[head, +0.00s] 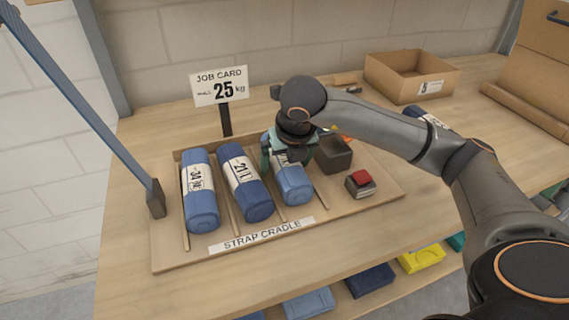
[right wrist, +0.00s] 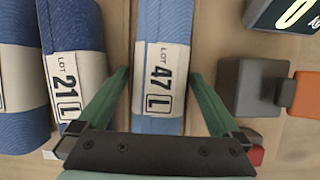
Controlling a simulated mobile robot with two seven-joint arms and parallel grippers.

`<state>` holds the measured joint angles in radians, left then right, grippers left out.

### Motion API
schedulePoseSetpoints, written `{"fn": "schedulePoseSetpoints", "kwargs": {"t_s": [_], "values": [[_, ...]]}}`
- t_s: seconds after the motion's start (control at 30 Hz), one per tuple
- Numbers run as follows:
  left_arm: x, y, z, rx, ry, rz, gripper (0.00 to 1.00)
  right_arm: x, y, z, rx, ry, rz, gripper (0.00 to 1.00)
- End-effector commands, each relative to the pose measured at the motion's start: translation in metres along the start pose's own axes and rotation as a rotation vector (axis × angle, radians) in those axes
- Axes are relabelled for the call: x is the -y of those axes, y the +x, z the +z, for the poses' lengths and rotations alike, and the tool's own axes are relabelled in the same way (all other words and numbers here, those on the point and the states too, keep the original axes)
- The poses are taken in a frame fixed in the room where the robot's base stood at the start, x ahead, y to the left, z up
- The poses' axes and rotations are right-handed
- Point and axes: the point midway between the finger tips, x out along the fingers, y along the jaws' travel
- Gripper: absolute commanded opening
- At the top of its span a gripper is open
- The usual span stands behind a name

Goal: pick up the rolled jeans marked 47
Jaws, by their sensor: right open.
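The rolled jeans marked 47 (right wrist: 163,75) are light blue with a white label band. They lie between the two green fingers of my right gripper (right wrist: 158,80) in the right wrist view. The fingers are open, one on each side, with small gaps to the roll. In the head view, the same roll (head: 294,188) is the rightmost of three in the strap cradle (head: 185,251). My right gripper (head: 288,155) is over it from above and hides its label and far part. My left gripper is not in view.
The rolled jeans marked 21 (head: 247,187) lie just left, and another blue roll (head: 200,190) lies further left. A dark block (head: 334,153) and a red-topped block (head: 361,184) stand right. A job card (head: 219,86) stands behind. A cardboard box (head: 410,78) is at the back.

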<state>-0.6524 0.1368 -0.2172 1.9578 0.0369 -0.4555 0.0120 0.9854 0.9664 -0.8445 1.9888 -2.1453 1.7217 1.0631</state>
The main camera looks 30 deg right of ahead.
Motion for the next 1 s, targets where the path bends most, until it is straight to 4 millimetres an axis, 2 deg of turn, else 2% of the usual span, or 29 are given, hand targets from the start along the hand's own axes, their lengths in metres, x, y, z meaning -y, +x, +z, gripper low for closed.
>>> {"fn": "schedulePoseSetpoints", "kwargs": {"t_s": [0.07,0.9,0.93,1.0], "values": [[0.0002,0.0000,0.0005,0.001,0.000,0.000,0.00,-0.0002,-0.0002,-0.0001,0.000,0.000,0.000,0.98],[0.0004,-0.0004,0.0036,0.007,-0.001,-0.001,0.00,-0.0002,-0.0008,0.0000,0.000,0.000,0.000,0.03],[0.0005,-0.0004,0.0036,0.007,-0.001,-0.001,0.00,-0.0002,-0.0008,0.0000,0.000,0.000,0.000,0.00],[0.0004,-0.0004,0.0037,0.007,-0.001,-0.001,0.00,-0.0002,-0.0008,0.0000,0.000,0.000,0.000,0.00]]}}
